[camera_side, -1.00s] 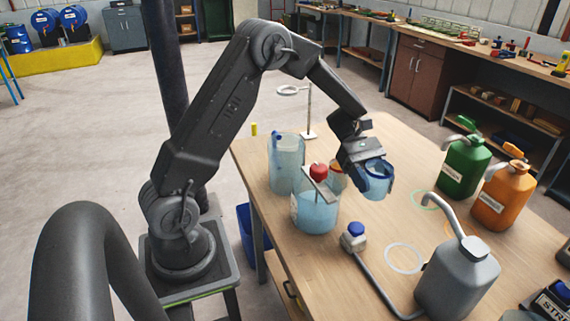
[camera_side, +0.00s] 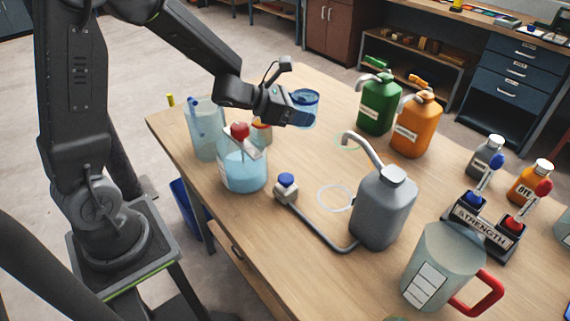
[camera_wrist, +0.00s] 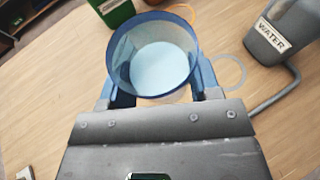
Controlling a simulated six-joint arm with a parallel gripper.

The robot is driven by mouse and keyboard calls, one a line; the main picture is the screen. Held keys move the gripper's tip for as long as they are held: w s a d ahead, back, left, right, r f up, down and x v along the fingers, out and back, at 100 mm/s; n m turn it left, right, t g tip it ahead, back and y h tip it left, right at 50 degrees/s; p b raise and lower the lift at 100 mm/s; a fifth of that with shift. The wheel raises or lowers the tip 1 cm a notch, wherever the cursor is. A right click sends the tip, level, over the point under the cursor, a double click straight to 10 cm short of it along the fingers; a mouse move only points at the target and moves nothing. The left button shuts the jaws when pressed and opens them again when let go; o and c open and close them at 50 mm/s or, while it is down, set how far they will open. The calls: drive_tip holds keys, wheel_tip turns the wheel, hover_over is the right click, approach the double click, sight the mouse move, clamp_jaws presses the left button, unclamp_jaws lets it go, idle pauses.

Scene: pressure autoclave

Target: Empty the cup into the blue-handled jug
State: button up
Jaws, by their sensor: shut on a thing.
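My gripper (camera_side: 292,110) is shut on a clear cup (camera_side: 306,104) with a blue rim, held over the back part of the table. In the wrist view the cup (camera_wrist: 152,58) sits between the fingers, its mouth facing the camera, with pale blue liquid inside. A tall clear jug (camera_side: 208,135) stands at the table's left, with a blue part at its upper left; I cannot tell if that is a handle. A clear jug with a red handle (camera_side: 480,298) stands at the front right. No blue handle shows clearly.
A clear vessel of blue liquid (camera_side: 243,172), topped with a red knob, stands left of the cup. Green (camera_side: 379,105) and orange (camera_side: 415,128) canisters stand right of it.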

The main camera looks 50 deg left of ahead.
sight(294, 95)
drive_tip(key=shift+s+a+f+n+t+y, duration=0.2)
drive_tip(key=shift+s+a+n+y, duration=0.15)
drive_tip(key=shift+n+y, duration=0.15)
drive_tip(key=shift+s+a+f+n+t+y, duration=0.1)
drive_tip(key=shift+s+a+n+t+y, duration=0.1)
drive_tip(key=shift+a+n+y, duration=0.25)
wheel_tip(294, 95, up, 8)
drive_tip(key=shift+d+f, duration=0.15)
drive_tip(key=shift+f, duration=0.05)
drive_tip(key=s+a, duration=0.5)
drive_tip(key=s, duration=0.4)
drive_tip(key=s+a, duration=0.5)
drive_tip(key=s, duration=0.4)
drive_tip(key=shift+m+h, duration=0.45)
drive_tip(key=shift+w+d+f, duration=0.1)
drive_tip(key=shift+w+f, duration=0.05)
drive_tip(key=shift+f, duration=1.05)
drive_tip(key=shift+w+f, duration=0.1)
drive_tip(key=shift+f, duration=1.05)
